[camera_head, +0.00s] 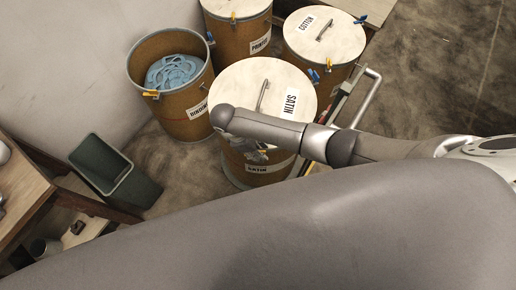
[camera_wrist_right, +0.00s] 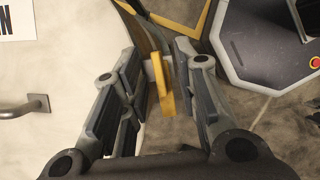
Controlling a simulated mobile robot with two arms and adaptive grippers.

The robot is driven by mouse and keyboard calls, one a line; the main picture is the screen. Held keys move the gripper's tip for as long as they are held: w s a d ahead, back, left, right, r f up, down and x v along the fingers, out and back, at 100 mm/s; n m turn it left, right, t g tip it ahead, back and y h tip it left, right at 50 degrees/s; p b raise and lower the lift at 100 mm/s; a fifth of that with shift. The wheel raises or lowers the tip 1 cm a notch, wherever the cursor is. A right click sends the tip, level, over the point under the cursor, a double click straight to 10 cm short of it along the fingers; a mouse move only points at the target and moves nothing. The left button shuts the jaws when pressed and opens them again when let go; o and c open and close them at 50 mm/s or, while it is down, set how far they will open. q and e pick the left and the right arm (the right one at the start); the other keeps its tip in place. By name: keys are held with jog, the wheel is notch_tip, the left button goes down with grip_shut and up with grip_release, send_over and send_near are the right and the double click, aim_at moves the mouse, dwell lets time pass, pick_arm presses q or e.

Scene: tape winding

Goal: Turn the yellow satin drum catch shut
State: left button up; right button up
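The satin drum (camera_head: 262,174) stands at the middle of the head view, its pale lid (camera_head: 240,88) on and labelled SATIN. My right arm crosses in front of it. My right gripper (camera_head: 253,153) is at the drum's front side, small and partly hidden by the arm. In the right wrist view, the yellow catch (camera_wrist_right: 160,88) stands between the two spread fingers of that gripper (camera_wrist_right: 160,68), with a gap on each side. I cannot make out this catch in the head view. My left gripper is not in view.
The open ribbon drum (camera_head: 170,108) with blue coils stands left of the satin drum. The printed drum (camera_head: 238,38) and cotton drum (camera_head: 325,40) stand behind. A dark green bin (camera_head: 113,172) and wooden table (camera_head: 20,190) are at left. The lid handle (camera_wrist_right: 24,107) shows beside the gripper.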

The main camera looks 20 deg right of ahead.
grip_shut()
jog(key=shift+m, duration=0.3)
jog(key=shift+r+m+g+p, duration=0.15)
jog(key=shift+m+g+p, duration=0.25)
jog(key=shift+m+p, duration=0.5)
jog(key=m+g+y+p, duration=0.1)
jog(key=m+p, duration=0.1)
jog(key=m, duration=0.1)
jog(key=shift+w, duration=0.1)
jog(key=m+y+p, duration=0.1)
jog(key=m, duration=0.2)
jog(key=m+g+y+p, duration=0.1)
jog(key=m, duration=0.2)
jog(key=shift+w+d+m+y+p, duration=0.1)
jog(key=shift+d+m+y+p, duration=0.1)
jog(key=shift+m+y+p, duration=0.15)
jog(key=m+y+p, duration=0.1)
jog(key=m, duration=0.1)
jog(key=m+y+p, duration=0.1)
jog(key=m, duration=0.2)
jog(key=shift+d+m, duration=0.15)
jog(key=shift+m, duration=0.2)
